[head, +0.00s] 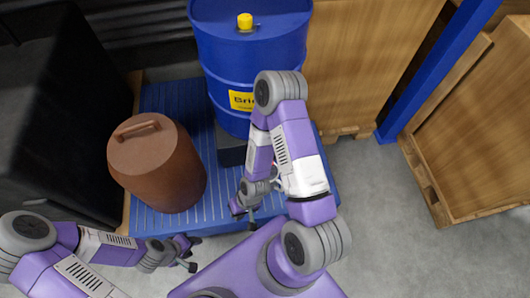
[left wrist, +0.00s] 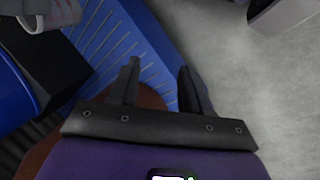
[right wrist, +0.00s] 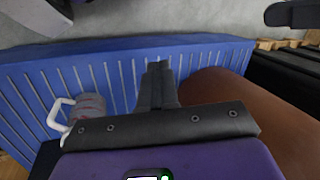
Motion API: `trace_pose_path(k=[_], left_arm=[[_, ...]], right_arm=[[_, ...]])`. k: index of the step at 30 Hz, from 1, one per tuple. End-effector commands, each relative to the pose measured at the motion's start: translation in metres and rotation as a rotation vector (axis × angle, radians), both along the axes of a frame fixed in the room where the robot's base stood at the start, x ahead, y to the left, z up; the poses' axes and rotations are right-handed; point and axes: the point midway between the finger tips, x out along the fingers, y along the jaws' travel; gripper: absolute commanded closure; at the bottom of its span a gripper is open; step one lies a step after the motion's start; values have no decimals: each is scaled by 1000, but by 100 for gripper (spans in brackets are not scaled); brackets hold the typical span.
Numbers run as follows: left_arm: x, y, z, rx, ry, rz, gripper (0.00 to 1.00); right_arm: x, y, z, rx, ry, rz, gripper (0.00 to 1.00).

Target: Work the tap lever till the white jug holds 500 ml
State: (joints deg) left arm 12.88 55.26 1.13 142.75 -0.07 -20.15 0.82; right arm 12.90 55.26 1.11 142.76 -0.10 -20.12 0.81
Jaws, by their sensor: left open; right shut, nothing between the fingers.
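The white jug (right wrist: 91,106), with reddish marks and a white handle, shows beside my right gripper in the right wrist view. Part of it also shows at the upper left of the left wrist view (left wrist: 60,14). Its fill level cannot be read. The blue drum (head: 225,62) stands at the back; my right arm covers its lower front, and I cannot make out the tap lever. My right gripper (head: 243,210) (right wrist: 158,72) is shut and empty, over the pallet's front part. My left gripper (head: 189,253) (left wrist: 160,72) is open and empty, near the pallet's front edge.
A brown lidded barrel (head: 150,165) stands left of the drum on the blue ribbed pallet (head: 170,95). A black block (head: 230,150) is under the drum. A dark cabinet (head: 60,110) is at left, wooden crates (head: 360,60) and a blue post (head: 430,70) at right. Grey floor (head: 375,220) is clear.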

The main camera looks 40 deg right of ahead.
Motion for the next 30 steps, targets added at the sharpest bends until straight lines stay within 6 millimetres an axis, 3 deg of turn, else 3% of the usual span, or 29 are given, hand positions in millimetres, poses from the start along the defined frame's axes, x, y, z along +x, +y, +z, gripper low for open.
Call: trace_pose_path(k=[1,5,10,15,19,24,30], left_arm=[[0,0,2,0,0,0,44],[0,0,19,0,0,0,24],[0,0,67,0,-1,0,20],[1,0,114,0,-2,1,20],[0,0,140,0,-1,0,20],[0,0,156,0,-1,0,20],[0,0,157,0,-1,0,20]], right_arm=[[1,0,2,2,-4,7,100],[12,-2,26,27,-43,103,100],[40,-26,89,42,-161,435,100],[65,-86,152,-62,-250,849,100],[78,-139,189,-185,-254,1101,100],[88,-187,218,-299,-222,1289,100],[91,-200,222,-333,-206,1339,100]])
